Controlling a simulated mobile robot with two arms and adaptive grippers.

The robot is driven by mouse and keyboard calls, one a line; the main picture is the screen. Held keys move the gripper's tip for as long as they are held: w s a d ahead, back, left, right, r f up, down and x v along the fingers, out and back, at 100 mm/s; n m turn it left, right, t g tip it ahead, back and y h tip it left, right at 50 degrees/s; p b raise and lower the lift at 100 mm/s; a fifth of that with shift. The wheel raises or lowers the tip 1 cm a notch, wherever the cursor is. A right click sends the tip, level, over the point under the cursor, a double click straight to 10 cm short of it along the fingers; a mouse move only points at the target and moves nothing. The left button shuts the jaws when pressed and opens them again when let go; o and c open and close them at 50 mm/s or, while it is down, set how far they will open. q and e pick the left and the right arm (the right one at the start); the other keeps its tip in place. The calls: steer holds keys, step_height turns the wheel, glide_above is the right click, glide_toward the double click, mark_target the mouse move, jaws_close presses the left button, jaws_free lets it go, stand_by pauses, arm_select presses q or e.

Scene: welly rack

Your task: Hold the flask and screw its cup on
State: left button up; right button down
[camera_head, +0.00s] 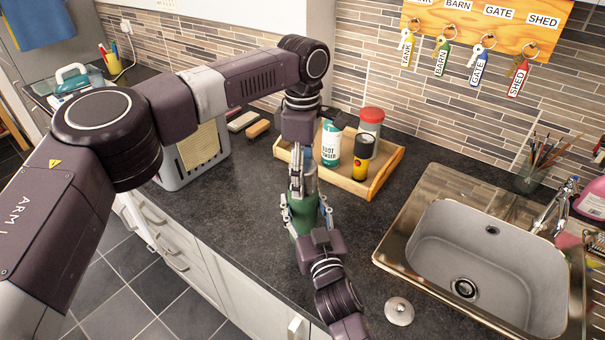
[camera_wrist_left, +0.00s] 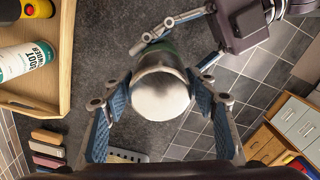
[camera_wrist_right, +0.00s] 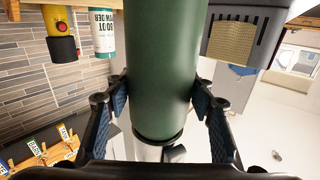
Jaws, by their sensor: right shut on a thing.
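The green flask (camera_wrist_right: 160,60) stands upright at the counter's front in the head view (camera_head: 302,222). My right gripper (camera_head: 307,212) is shut on its body from the front; the right wrist view shows both pads against its sides. The silver cup (camera_wrist_left: 162,95) is at the flask's top, its rounded end facing the left wrist camera. My left gripper (camera_head: 304,168) points down over it, with its fingers (camera_wrist_left: 160,88) on either side of the cup and seemingly just clear of it. The join between cup and flask is hidden, so I cannot tell how firmly it sits.
A wooden tray (camera_head: 378,184) behind holds a white-green bottle (camera_head: 331,145), a yellow-black torch (camera_head: 361,158) and a red-lidded jar (camera_head: 371,122). A grey radio-like box (camera_head: 198,160) stands left. A metal disc with a knob (camera_head: 399,311) lies before the sink (camera_head: 420,205).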

arm_select(q)
steer(key=c, duration=0.8)
steer(key=m, duration=0.6)
steer(key=shift+m, duration=0.4)
steer(key=shift+c, duration=0.2)
steer(key=m, duration=0.5)
steer(key=shift+d, duration=0.1)
steer(key=m, duration=1.2)
steer(key=shift+f, duration=0.1)
steer(key=m, duration=1.5)
steer(key=shift+m, duration=0.3)
steer(key=m, duration=0.4)
steer(key=o, duration=1.3)
